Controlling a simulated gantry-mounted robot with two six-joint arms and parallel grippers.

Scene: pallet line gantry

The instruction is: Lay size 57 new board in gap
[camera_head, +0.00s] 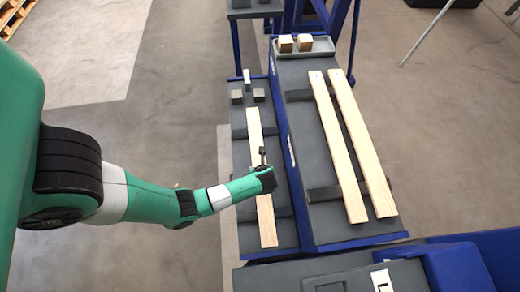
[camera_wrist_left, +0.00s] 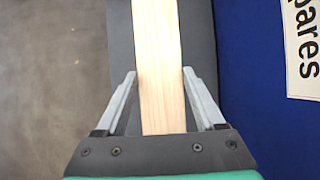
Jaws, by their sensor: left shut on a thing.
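A long pale wooden board (camera_head: 257,135) lies lengthwise along the low, narrow grey bench (camera_head: 284,222) left of centre. My left gripper (camera_head: 264,166) is shut on this board near its middle. In the left wrist view the board (camera_wrist_left: 160,40) runs between the two fingers (camera_wrist_left: 160,75). I cannot tell whether it is lifted off its supports. Two more pale boards (camera_head: 338,150) (camera_head: 362,145) lie on the higher bench (camera_head: 308,222) at right, a narrow gap between them. Bare crosspieces (camera_head: 298,95) (camera_head: 322,194) show left of them. No size marking is readable. My right gripper is not in view.
A tray (camera_head: 322,47) with two wooden blocks (camera_head: 286,43) (camera_head: 305,42) sits at the right bench's far end. Small grey blocks (camera_head: 237,97) stand beyond the held board. A blue wall (camera_wrist_left: 245,60) with a label ending "pares" (camera_wrist_left: 304,45) rises close to the right of the gripper.

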